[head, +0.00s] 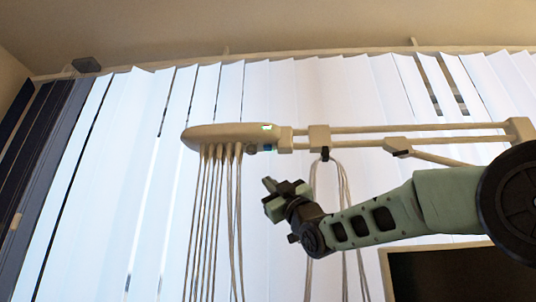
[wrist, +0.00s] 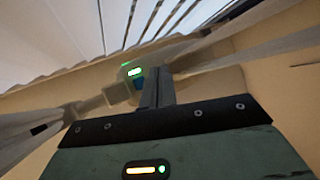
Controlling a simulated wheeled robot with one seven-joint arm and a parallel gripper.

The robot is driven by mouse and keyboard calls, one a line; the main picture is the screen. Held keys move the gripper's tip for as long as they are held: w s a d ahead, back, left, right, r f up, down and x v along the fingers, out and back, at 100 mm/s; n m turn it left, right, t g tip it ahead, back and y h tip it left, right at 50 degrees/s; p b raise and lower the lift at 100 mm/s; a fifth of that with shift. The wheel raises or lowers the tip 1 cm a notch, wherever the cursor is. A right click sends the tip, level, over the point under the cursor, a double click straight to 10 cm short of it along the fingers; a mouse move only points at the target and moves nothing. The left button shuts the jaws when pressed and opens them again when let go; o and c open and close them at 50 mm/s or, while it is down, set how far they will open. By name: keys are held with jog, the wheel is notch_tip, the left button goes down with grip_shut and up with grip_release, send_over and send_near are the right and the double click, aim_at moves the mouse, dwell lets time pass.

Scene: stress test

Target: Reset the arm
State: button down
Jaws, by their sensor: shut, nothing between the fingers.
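My gripper (head: 268,186) is at the end of my green and black arm, in the middle of the head view. It is raised in front of the window blinds, below a beige device on a horizontal boom. In the wrist view the gripper's dark fingers (wrist: 155,88) are together, with nothing between them. The beige device (head: 220,133) has a small lit display and several cables hanging from its underside. Part of it, with a green light, shows blurred behind my fingers in the wrist view (wrist: 132,72).
The boom (head: 420,128) runs right from the device, above my arm. Looped cables (head: 345,190) hang from it close to my gripper. White blinds (head: 120,150) fill the background. A dark screen (head: 440,275) is at lower right. Open space lies left of the hanging cables.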

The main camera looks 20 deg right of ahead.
dwell(0.3)
jog(key=w+a+f+m+g+h, duration=0.1)
jog(key=a+f+m+g+h, duration=0.15)
jog(key=f, duration=0.65)
jog(key=w+a+f+m+g+h, duration=0.1)
jog(key=a+f+m+g+h, duration=0.2)
jog(key=f, duration=0.6)
jog(key=s+a+f+g, duration=0.4)
jog(key=s+f, duration=0.1)
jog(key=f, duration=0.5)
jog(key=s+a+f+g, duration=0.3)
jog(key=s+f, duration=0.2)
jog(key=f, duration=0.6)
jog(key=s+f+g+h, duration=0.2)
jog(key=s+f+g, duration=0.4)
jog(key=s+f, duration=0.7)
jog(key=s+d+f+g+h, duration=0.2)
jog(key=s+d+f, duration=0.1)
jog(key=s, duration=0.5)
jog(key=s+d+f+g+h, duration=0.1)
jog(key=s+d+f+g, duration=0.2)
jog(key=s+f, duration=0.3)
jog(key=s+m, duration=0.1)
jog(key=s, duration=0.2)
jog(key=shift+h, duration=0.35)
jog(key=shift+a+g, duration=0.1)
jog(key=shift+g, duration=0.15)
